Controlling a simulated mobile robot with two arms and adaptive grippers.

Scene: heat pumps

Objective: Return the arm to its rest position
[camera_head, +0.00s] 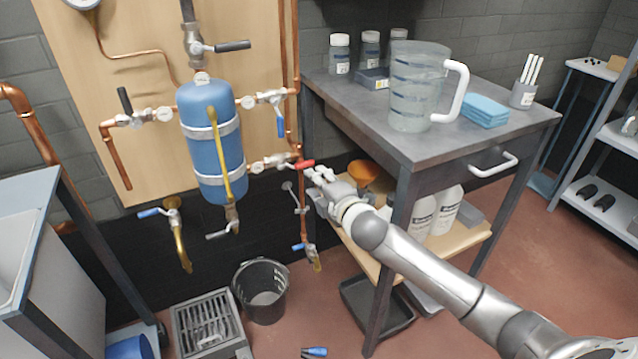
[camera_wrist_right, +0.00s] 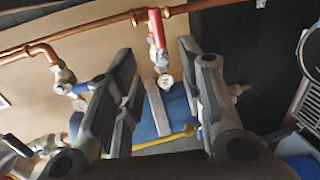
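My right arm (camera_head: 430,270) reaches in from the lower right of the head view. Its gripper (camera_head: 318,176) is close to the red-handled valve (camera_head: 304,164) beside the blue tank (camera_head: 212,140). In the right wrist view, the two dark fingers of my right gripper (camera_wrist_right: 158,55) stand apart with nothing held between them. The red handle (camera_wrist_right: 157,27) shows just past the fingertips, in line with the gap; I cannot tell whether they touch. My left gripper is not in view.
Copper pipes (camera_head: 297,60) run close to the gripper. A grey workbench (camera_head: 440,145) with a clear jug (camera_head: 415,88) stands just right of it, and an orange funnel (camera_head: 362,173) sits on its lower shelf. A black bucket (camera_head: 262,292) is on the floor.

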